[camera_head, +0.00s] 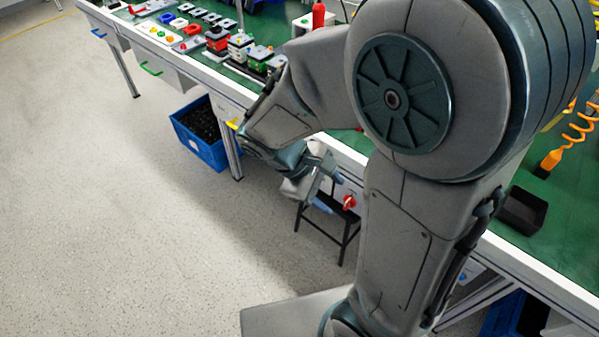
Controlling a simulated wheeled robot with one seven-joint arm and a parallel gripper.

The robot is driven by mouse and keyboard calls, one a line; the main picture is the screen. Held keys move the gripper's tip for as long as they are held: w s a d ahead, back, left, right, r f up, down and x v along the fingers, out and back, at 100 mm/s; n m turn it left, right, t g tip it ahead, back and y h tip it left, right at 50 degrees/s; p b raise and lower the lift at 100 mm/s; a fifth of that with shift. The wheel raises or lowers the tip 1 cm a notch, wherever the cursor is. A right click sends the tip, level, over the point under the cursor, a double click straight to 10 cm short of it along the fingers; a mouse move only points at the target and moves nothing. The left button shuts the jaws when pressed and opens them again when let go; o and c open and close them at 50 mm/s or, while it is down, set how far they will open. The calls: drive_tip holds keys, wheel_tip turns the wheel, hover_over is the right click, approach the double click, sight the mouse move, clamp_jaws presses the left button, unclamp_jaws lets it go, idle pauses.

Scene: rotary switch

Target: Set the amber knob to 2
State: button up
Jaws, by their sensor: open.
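My gripper (331,192) is open and empty, in front of the bench's front side near the picture's middle. Its two blue-grey fingertips are apart and point to the right. A small red knob (349,202) on a pale panel (345,188) is just right of the fingertips. The knob does not look to be between the fingers, but depth is hard to judge. I cannot make out an amber knob; my arm hides part of the bench front. Any numbers on the panel are too small to read.
The green-topped workbench (350,142) runs diagonally, with switches and a red block (217,40) at its far end. A blue crate (203,140) is on the floor beneath. A dark stool (345,225) stands below my gripper. A black tray (522,210) is at right. The left floor is clear.

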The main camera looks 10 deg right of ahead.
drive_tip(key=w+a+f+n+t+h+b, duration=0.45)
drive_tip(key=a+f+n+t+b, duration=0.2)
drive_tip(key=f+n, duration=0.2)
drive_tip(key=w+a+f+n+t+h+b, duration=0.3)
drive_tip(key=w+a+f+n+t+b, duration=0.3)
drive_tip(key=f, duration=0.4)
drive_tip(key=w+d+n+b, duration=0.1)
drive_tip(key=w+d+b, duration=0.4)
drive_tip(key=d, duration=0.7)
drive_tip(key=shift+w+f, duration=0.15)
drive_tip(key=shift+w, duration=1.05)
drive_tip(key=shift+g, duration=0.25)
drive_tip(key=c, duration=1)
